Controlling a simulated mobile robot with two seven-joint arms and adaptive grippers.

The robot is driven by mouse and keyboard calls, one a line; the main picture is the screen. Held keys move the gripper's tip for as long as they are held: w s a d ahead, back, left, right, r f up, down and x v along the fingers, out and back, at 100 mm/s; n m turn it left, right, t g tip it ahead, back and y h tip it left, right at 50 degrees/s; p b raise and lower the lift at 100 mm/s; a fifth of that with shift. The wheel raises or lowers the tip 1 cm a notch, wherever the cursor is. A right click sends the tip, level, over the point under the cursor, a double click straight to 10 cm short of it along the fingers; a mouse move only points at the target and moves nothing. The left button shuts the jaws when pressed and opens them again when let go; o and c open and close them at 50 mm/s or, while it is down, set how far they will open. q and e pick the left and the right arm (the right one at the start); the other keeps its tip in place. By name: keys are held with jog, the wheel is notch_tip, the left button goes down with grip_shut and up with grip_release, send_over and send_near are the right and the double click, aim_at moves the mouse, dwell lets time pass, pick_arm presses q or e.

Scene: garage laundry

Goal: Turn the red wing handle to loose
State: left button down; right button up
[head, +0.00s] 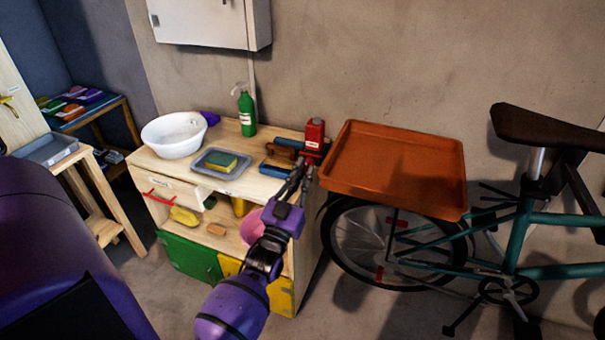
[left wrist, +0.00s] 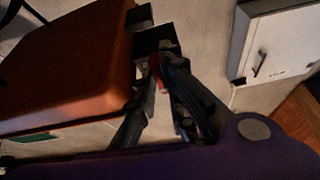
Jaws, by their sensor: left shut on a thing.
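A red block-like thing with a white label (head: 315,134) stands at the right end of the wooden workbench, just beyond my left gripper. My left gripper (head: 305,166) reaches up to it from the front, with its fingers close together. In the left wrist view, a small red piece (left wrist: 157,74), apparently the wing handle, shows between the fingers of my left gripper (left wrist: 155,48). The gripper is shut on it. The fingers hide most of the handle, so its turn angle cannot be told. My right gripper is not in view.
An orange tray (head: 393,160) lies close to the right of the gripper, above a bicycle wheel (head: 345,240). On the bench (head: 165,165) are a white basin (head: 173,137), a green bottle (head: 246,112) and a grey tray with a sponge (head: 240,173). A white cabinet (head: 205,22) hangs above.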

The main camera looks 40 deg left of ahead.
pick_arm(q)
jog(key=shift+n, duration=0.6)
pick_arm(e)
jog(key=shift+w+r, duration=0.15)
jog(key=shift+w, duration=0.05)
pick_arm(q)
jog(key=shift+y, duration=0.4)
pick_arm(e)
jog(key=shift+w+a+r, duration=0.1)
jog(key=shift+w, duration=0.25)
pick_arm(q)
jog(key=c, duration=1.8)
grip_release()
jog(key=shift+c, duration=0.2)
jog(key=v, duration=1.2)
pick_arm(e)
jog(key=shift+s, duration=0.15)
